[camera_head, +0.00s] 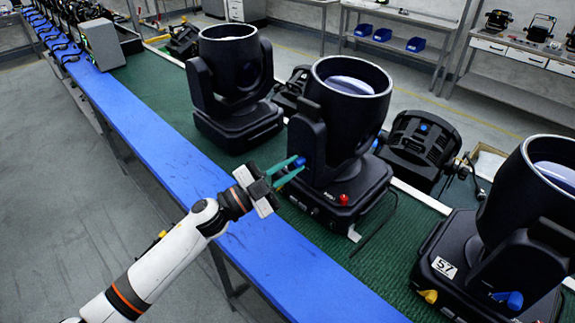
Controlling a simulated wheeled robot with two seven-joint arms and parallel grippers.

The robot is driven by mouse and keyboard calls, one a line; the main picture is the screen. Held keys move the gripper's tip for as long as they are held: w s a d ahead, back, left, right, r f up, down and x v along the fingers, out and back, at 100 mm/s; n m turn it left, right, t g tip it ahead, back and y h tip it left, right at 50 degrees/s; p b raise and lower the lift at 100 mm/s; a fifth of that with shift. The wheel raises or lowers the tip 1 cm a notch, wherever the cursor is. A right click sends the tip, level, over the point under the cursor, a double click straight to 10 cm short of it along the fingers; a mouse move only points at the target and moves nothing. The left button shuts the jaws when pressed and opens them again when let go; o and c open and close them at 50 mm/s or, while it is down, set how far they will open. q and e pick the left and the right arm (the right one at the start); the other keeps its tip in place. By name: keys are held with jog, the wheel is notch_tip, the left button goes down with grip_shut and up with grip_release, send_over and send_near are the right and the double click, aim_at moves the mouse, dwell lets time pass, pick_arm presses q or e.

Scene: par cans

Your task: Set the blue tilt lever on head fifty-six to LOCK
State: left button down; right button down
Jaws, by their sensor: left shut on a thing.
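A black moving-head light (345,110) stands on the green bench mat in the middle of the head view. I cannot read a number fifty-six on it. A blue lever (300,161) shows at the lower side of its yoke. My left gripper (296,168) reaches in from the left, its teal fingers shut on the blue lever. The fingers hide part of the lever, so I cannot tell its setting. No LOCK mark is legible. My right gripper is not in view.
A similar light labelled 57 (444,267) stands at right, with its own blue lever (514,300) and yellow lever (429,296). Another light (233,85) stands behind to the left. A red knob (344,199) sits on the middle base. The blue bench edge (270,262) is clear.

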pick_arm(q)
jog(key=shift+s+d+f+m+g, duration=0.15)
jog(key=shift+m+g, duration=0.25)
jog(key=shift+m, duration=0.3)
jog(key=c, duration=1.4)
grip_release()
jog(key=shift+b+v, duration=2.5)
jog(key=shift+v, duration=3.5)
